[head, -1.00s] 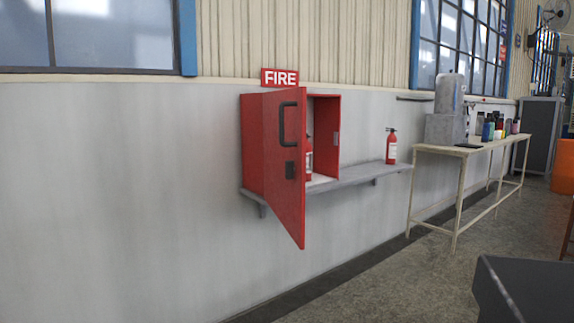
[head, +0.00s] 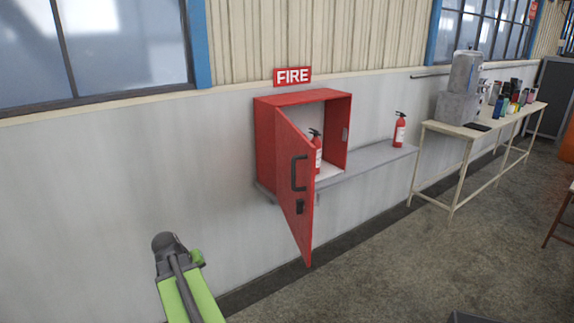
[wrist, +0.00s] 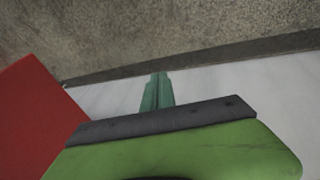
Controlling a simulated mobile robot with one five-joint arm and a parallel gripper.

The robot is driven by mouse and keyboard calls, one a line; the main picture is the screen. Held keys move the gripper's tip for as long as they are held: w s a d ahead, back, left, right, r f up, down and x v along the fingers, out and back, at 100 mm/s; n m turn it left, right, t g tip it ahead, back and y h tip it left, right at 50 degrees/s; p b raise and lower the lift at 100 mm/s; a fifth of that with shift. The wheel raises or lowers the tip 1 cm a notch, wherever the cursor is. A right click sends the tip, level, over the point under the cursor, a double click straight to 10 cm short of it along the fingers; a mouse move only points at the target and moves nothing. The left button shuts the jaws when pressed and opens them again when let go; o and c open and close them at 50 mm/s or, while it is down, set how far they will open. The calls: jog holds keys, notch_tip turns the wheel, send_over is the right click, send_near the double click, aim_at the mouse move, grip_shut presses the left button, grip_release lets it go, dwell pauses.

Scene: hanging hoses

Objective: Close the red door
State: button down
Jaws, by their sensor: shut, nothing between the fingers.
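The red door (head: 293,182) is hinged at the left side of a red wall cabinet (head: 345,136) and stands open, swung out from the wall. A black handle (head: 297,173) and a dark lock plate (head: 299,206) are on its outer face. A red fire extinguisher (head: 316,155) stands inside, partly hidden by the door. My green arm with a dark joint shows low at the left of the head view, left of the door. In the wrist view my gripper (wrist: 157,90) is shut and empty. A red surface (wrist: 35,115) beside it is probably the door or cabinet.
A grey shelf (head: 375,161) runs right from the cabinet and carries a second extinguisher (head: 399,129). A cream table (head: 458,129) with a machine and bottles stands further right. The floor (head: 400,265) in front of the door is clear.

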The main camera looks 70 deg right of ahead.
jog(key=s+d+r+m+g+h+p, duration=0.1)
jog(key=s+d+r+p, duration=0.55)
jog(key=r, duration=0.25)
jog(key=s+d+r+m+h+p, duration=0.1)
jog(key=s+d+r+m+p, duration=0.1)
jog(key=s+d+r+p, duration=0.55)
jog(key=s+d+r+m+g+h+p, duration=0.1)
jog(key=s+d+r+p, duration=0.2)
jog(key=d+r+p, duration=0.5)
jog(key=s+d+f+b, duration=0.4)
jog(key=d+f+b, duration=0.1)
jog(key=b, duration=0.5)
jog(key=shift+s+d+f, duration=0.25)
jog(key=shift+f, duration=0.25)
